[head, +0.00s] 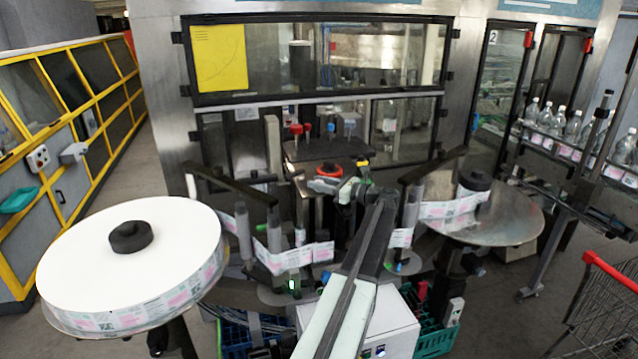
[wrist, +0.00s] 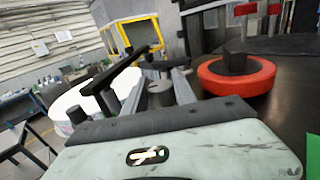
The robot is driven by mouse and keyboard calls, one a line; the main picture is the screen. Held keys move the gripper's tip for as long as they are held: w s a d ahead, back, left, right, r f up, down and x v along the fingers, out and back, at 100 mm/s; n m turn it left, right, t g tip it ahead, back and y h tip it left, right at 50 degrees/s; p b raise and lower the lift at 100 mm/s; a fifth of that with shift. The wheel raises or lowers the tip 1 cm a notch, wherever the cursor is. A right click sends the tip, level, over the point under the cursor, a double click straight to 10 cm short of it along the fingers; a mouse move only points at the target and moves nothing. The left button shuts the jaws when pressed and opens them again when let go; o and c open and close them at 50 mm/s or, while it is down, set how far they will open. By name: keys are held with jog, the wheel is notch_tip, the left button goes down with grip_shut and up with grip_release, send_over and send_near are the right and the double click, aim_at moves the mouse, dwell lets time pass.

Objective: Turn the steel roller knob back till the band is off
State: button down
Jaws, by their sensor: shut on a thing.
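My gripper (head: 350,190) is in the middle of the labeller, at the far end of my arm. In the wrist view its two grey fingers (wrist: 160,84) stand on either side of a short steel roller knob (wrist: 159,97), and they are shut on it. My arm and gripper hide this knob in the head view. The printed label band (head: 284,258) runs from the left reel past upright rollers and ends near the centre. More band (head: 450,207) runs to the right reel. I cannot tell whether any band touches the held knob.
A large white reel (head: 165,235) stands left, and a steel reel plate (head: 510,222) stands right. A red ring with a black centre (head: 328,172) is close beside my gripper; it shows large in the wrist view (wrist: 236,76). Black bars (head: 432,167) stick out nearby.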

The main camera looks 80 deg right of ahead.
jog(key=shift+w+d+r+n+t+y, duration=0.1)
jog(key=shift+n+t+y, duration=0.3)
jog(key=shift+n+y, duration=1)
jog(key=shift+y, duration=0.6)
jog(key=c, duration=1)
grip_release()
jog(key=shift+w, duration=0.15)
jog(key=shift+s, duration=0.2)
jog(key=s, duration=0.5)
jog(key=s+a, duration=0.1)
jog(key=s, duration=0.1)
jog(key=shift+s+a, duration=0.1)
jog(key=shift+s, duration=0.2)
